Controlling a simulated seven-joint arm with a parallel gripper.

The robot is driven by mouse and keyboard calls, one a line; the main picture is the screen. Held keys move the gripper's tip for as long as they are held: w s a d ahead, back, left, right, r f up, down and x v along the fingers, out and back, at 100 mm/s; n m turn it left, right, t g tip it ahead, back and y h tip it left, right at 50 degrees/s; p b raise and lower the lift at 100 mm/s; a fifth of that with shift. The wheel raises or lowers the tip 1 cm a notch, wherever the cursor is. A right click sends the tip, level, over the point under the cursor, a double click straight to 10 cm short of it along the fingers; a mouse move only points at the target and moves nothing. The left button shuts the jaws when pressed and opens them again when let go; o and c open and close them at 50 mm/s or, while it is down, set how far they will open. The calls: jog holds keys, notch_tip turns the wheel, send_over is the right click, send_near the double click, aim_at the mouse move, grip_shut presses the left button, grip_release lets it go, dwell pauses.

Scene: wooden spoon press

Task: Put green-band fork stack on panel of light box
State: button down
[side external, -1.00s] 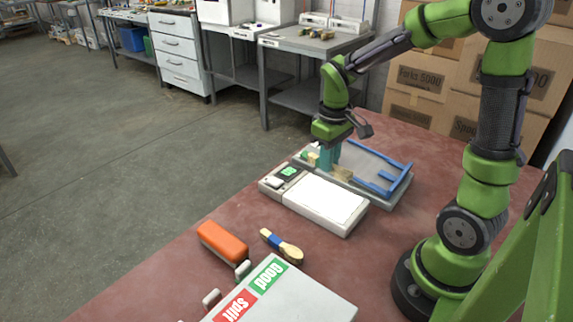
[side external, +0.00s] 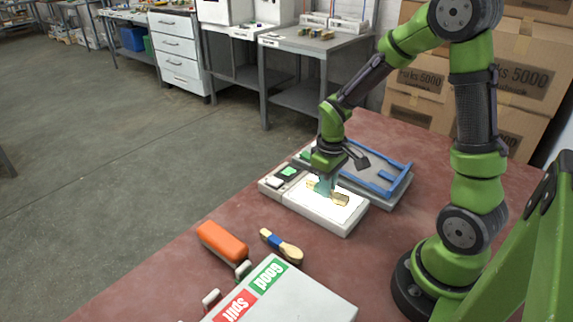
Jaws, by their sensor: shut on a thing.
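My gripper (side external: 325,187) is shut on a wooden fork stack (side external: 341,199), whose two ends stick out on either side of the fingers. The fingers cover its middle, so I cannot make out a green band. The stack is over the white panel (side external: 330,218) of the light box (side external: 318,224), within its outline. It is low, but I cannot tell whether it touches the panel. The light box has a green-lit patch and small controls at its left end.
A grey tray with a blue frame (side external: 391,188) lies directly behind the light box. In front are an orange block (side external: 222,241), a blue-banded wooden spoon stack (side external: 282,246) and a grey box with Good and Split labels (side external: 291,296). Red table is bare between them.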

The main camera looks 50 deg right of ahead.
jog(key=shift+f, duration=0.15)
jog(key=c, duration=1.1)
grip_release()
notch_tip(320, 180, up, 12)
jog(key=s+a+r+m+t+y, duration=0.2)
jog(key=s+a+r+m+t, duration=0.2)
jog(key=s+a+r+t, duration=0.3)
jog(key=a+r, duration=0.1)
jog(key=a, duration=0.2)
jog(key=shift+s+a, duration=0.2)
jog(key=shift+a, duration=0.2)
